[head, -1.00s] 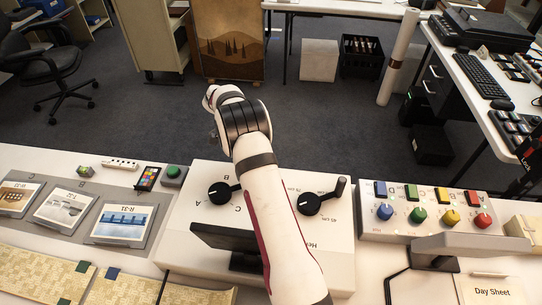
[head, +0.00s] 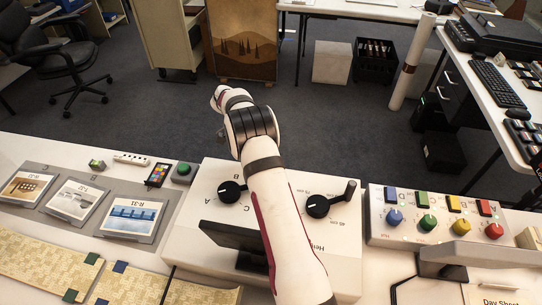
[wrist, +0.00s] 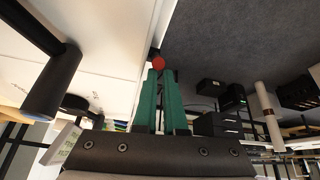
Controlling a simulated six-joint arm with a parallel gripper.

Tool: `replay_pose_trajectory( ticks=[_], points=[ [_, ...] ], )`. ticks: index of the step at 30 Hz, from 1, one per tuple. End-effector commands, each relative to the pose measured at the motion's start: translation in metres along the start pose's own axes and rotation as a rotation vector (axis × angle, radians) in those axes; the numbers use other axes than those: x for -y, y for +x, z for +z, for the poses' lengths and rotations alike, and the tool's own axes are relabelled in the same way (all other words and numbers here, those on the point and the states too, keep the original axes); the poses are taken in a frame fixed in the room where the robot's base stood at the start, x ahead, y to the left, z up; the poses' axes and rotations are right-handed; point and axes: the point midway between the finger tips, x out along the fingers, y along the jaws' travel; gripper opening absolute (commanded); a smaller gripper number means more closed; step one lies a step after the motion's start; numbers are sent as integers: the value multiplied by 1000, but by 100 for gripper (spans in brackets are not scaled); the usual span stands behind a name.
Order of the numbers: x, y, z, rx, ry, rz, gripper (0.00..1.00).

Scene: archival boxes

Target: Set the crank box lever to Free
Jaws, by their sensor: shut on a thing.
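The crank box (head: 205,180) is a white box on the table, with a black pointer dial (head: 231,192) marked A, B, C and a black crank (head: 330,201) on its top. A small red knob (wrist: 158,62) on a dark stem, apparently the lever, shows in the wrist view beside the white box face. My gripper (wrist: 160,76) has green fingers closed together at this red knob. The fingertips hide part of the stem. In the head view my arm crosses over the box and hides the gripper and lever. The Free marking is not visible.
The black crank handle (wrist: 52,82) stands close to the left of my fingers in the wrist view. A dark screen (head: 236,236) stands before the box. A panel with coloured buttons and knobs (head: 432,241) is on the right, picture cards (head: 133,217) on the left.

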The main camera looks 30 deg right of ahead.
Motion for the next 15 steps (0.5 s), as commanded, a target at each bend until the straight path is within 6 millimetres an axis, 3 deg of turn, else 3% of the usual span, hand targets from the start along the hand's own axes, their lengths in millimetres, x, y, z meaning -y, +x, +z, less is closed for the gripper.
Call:
replay_pose_trajectory(
  ticks=[1, 5, 11, 15],
  points=[
    [-3, 0, 10, 15, -9, 3, 0],
    [-2, -1, 6, 14, -8, 3, 0],
    [0, -6, -36, 4, 0, 0, 0],
    [4, -35, -22, 2, -3, -5, 0]
  ],
)
